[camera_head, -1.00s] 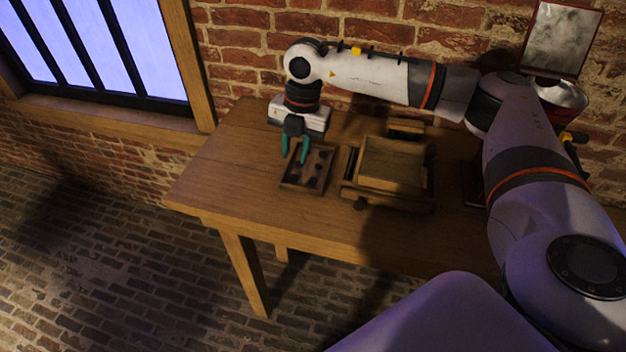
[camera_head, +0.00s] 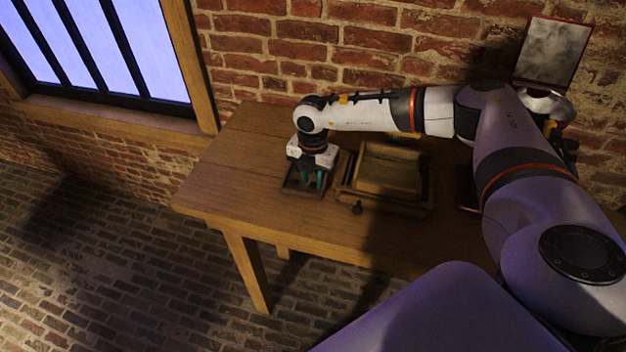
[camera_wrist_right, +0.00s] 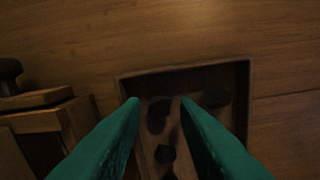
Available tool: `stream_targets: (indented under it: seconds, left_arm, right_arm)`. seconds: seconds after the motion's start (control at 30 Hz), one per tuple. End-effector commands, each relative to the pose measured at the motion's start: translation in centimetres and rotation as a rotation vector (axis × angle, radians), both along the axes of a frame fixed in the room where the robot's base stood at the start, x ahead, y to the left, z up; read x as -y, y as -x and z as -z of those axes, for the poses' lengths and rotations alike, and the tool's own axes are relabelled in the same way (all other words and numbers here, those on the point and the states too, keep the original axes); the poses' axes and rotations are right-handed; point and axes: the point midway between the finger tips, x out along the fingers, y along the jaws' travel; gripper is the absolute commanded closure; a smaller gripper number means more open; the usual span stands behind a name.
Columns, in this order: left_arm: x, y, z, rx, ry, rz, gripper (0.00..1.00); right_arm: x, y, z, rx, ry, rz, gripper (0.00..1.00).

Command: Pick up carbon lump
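The carbon lumps are small dark pieces in a shallow wooden tray (camera_head: 291,189) on the table. In the right wrist view one dark lump (camera_wrist_right: 158,117) lies between the fingertips, a second dark lump (camera_wrist_right: 165,154) lies nearer the camera, and another dark shape (camera_wrist_right: 215,97) sits in shadow beside the right finger. My right gripper (camera_head: 312,183) points down over the tray, and its green fingers (camera_wrist_right: 160,100) are apart with a gap between them. I cannot tell how far the fingertips are above the lump. My left gripper is not in view.
A wooden box (camera_head: 388,172) with a knob (camera_head: 357,208) stands just right of the tray. The wooden table (camera_head: 240,180) is bare left of the tray. A brick wall (camera_head: 330,45) rises behind, and a framed panel (camera_head: 551,50) stands at the back right.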

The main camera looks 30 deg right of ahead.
Motion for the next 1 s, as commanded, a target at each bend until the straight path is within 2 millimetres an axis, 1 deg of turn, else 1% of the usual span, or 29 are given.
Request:
stream_targets:
  seconds: [0.13,0.3,0.33,0.5,0.87,1.0]
  left_arm:
    - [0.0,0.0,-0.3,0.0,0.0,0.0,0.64]
    - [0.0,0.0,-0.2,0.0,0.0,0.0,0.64]
    - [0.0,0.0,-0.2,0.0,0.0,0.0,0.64]
    - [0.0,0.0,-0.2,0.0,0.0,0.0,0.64]
    - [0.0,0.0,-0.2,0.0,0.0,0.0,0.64]
    - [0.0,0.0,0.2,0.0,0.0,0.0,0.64]
  right_arm:
    - [0.0,0.0,0.9,0.001,0.001,0.0,0.72]
    - [0.0,0.0,1.0,0.001,0.0,0.0,0.72]
    - [0.0,0.0,1.0,0.001,0.0,0.0,0.74]
    - [0.0,0.0,1.0,0.001,-0.001,0.0,1.0]
    - [0.0,0.0,0.9,0.001,-0.001,0.0,1.0]
    - [0.0,-0.1,0.0,0.004,-0.001,0.001,1.0]
